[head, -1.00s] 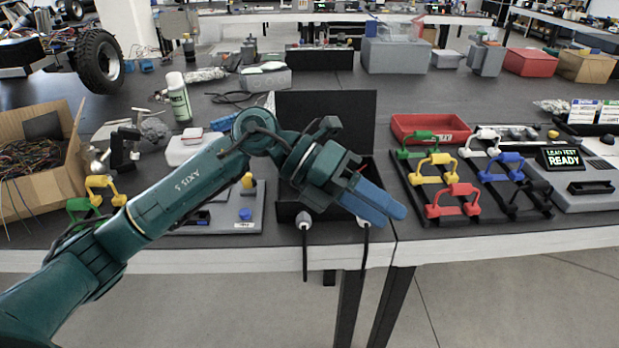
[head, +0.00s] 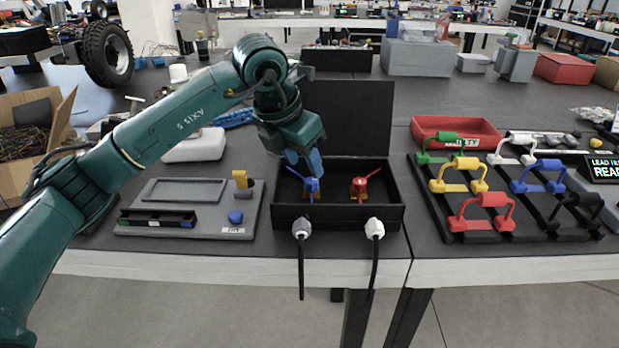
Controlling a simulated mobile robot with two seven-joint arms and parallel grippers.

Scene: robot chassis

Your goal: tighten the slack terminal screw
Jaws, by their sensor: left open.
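An open black terminal box (head: 337,216) stands near the table's front edge, its lid raised behind it. Inside are a blue-topped terminal screw (head: 312,187) on the left and a red-topped terminal screw (head: 361,187) on the right. Which one is slack I cannot tell. My left gripper (head: 303,164) points down over the left side of the box, its blue fingertips just above and behind the blue screw. It is open; whether a fingertip touches the screw I cannot tell. My right gripper is out of view.
A grey tray (head: 150,228) with a yellow part and a blue knob lies left of the box. Racks of coloured handles (head: 482,225) and a red bin (head: 440,128) stand to the right. Two cables hang from the box front. A cardboard box (head: 62,118) sits far left.

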